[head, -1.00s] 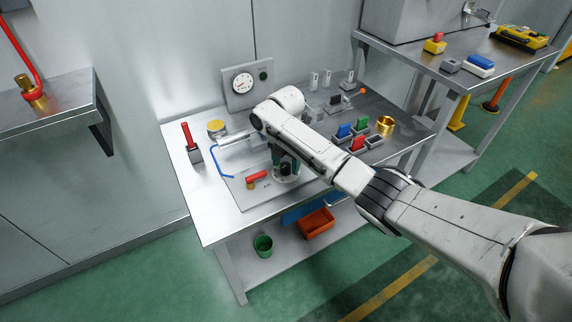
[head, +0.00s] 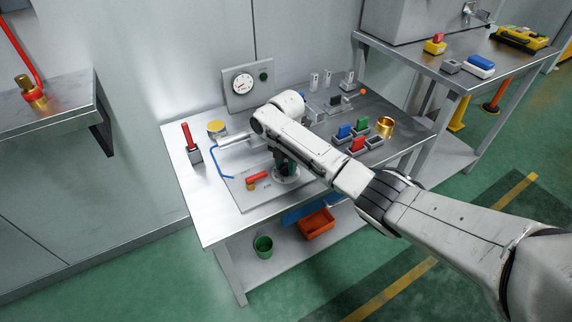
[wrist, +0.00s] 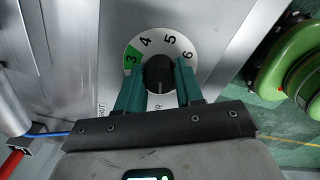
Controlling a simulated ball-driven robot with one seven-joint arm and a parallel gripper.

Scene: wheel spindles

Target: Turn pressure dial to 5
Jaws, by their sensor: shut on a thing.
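The pressure dial is a white ring plate (wrist: 129,60) with the numbers 3, 4, 5 and 6 showing and a green band at 3. Its round black knob (wrist: 159,73) is in the middle. In the wrist view my gripper (wrist: 159,82) has its teal fingers on both sides of the knob, shut on it. A faint light line shows on the knob's near side; I cannot tell which number the knob points to. In the head view my gripper (head: 285,166) is low over the panel, and my arm partly hides the dial (head: 289,180).
A red-handled valve (head: 257,177) and a blue pipe (head: 220,163) lie left of the dial. A round white gauge (head: 243,83) is on the back panel. Colored blocks (head: 345,131) and a brass cup (head: 385,125) stand to the right.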

